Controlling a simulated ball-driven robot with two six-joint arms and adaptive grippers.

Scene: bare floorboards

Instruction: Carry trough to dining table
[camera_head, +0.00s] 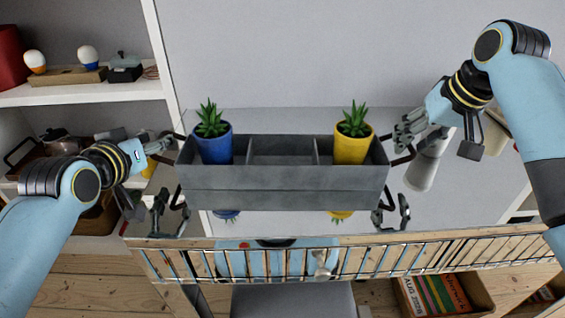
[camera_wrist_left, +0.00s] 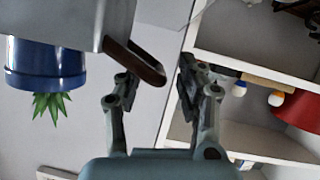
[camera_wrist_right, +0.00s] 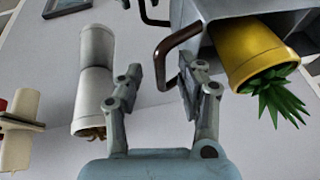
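The grey trough (camera_head: 285,178) has compartments, with a blue pot and plant (camera_head: 215,145) at its left end and a yellow pot and plant (camera_head: 352,145) at its right end; the middle is empty. It stands on a glossy surface that mirrors it. My left gripper (camera_head: 163,144) is at the left handle; in the left wrist view the brown handle (camera_wrist_left: 134,62) reaches between its open fingers (camera_wrist_left: 157,85). My right gripper (camera_head: 403,137) is at the right handle; in the right wrist view that handle (camera_wrist_right: 177,47) reaches between its open fingers (camera_wrist_right: 161,75). I cannot identify the dining table.
A white pot (camera_head: 424,168) stands on the glossy surface right of the trough, near my right gripper. A slatted wooden rail (camera_head: 330,240) runs along the front. White shelves (camera_head: 85,92) with small items are at left. A box of books (camera_head: 440,293) is low at right.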

